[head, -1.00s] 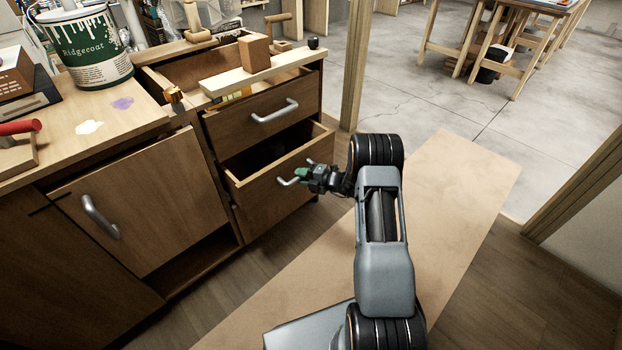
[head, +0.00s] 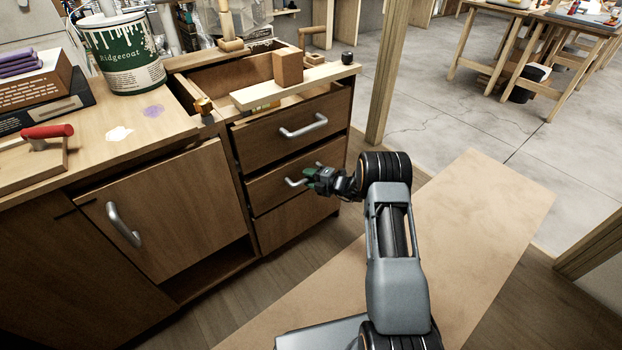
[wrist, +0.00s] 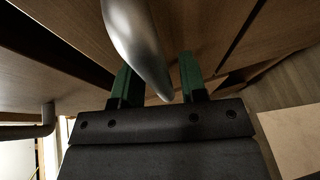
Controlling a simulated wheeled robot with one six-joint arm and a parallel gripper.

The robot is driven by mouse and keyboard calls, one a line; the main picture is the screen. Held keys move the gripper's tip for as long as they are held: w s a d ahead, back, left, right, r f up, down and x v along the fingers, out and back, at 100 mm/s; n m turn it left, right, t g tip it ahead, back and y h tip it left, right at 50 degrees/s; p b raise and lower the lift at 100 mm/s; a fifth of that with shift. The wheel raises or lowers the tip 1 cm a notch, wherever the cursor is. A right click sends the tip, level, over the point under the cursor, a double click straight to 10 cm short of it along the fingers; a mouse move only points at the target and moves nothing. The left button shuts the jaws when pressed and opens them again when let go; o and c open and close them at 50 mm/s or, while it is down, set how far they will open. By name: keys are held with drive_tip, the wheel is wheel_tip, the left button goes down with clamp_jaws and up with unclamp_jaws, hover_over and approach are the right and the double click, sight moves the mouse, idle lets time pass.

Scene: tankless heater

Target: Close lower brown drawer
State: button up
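The lower brown drawer (head: 272,191) is in the cabinet's right-hand column, below another drawer. Its front sits about in line with the panel below it, and no open inside shows. Whether a thin gap is left cannot be told. Its metal handle (head: 296,183) is at my gripper (head: 312,178), which reaches in from the right. In the wrist view, the handle (wrist: 138,40) runs between the two green fingers of my gripper (wrist: 158,75). The fingers stand apart, with a gap beside the handle.
The upper drawer (head: 270,135) juts out slightly, with a pale board (head: 290,87) and a wooden block (head: 288,68) above it. A cabinet door (head: 165,215) at the left stands ajar. A paint can (head: 125,60) stands on the worktop.

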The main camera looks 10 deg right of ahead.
drive_tip(key=shift+o, duration=0.3)
drive_tip(key=shift+a, duration=0.1)
drive_tip(key=p+v, duration=0.4)
drive_tip(key=v, duration=1)
drive_tip(key=shift+a, duration=0.1)
drive_tip(key=s+a+r+n+g+h+p, duration=0.1)
drive_tip(key=s+a+r+n+g+p, duration=0.3)
drive_tip(key=r+n, duration=0.45)
drive_tip(key=s+a+r+n+g+h+p, duration=0.15)
drive_tip(key=s+a+r+n+p, duration=0.35)
drive_tip(key=r, duration=0.6)
drive_tip(key=s+a+r+n+g+p, duration=0.25)
drive_tip(key=r+n+g+p, duration=0.2)
drive_tip(key=r+n, duration=0.5)
drive_tip(key=s+d+r+n+t+h+p, duration=0.1)
drive_tip(key=s+r+n+h+p, duration=0.3)
drive_tip(key=s+r+n+p, duration=0.3)
drive_tip(key=s+r+n+t+h+p, duration=0.1)
drive_tip(key=s+r+n+h+p, duration=0.4)
drive_tip(key=r+n, duration=0.9)
drive_tip(key=s+n+p, duration=0.1)
drive_tip(key=s, duration=0.2)
drive_tip(key=shift+s+d+t+p, duration=0.2)
drive_tip(key=shift+d+t+p, duration=0.2)
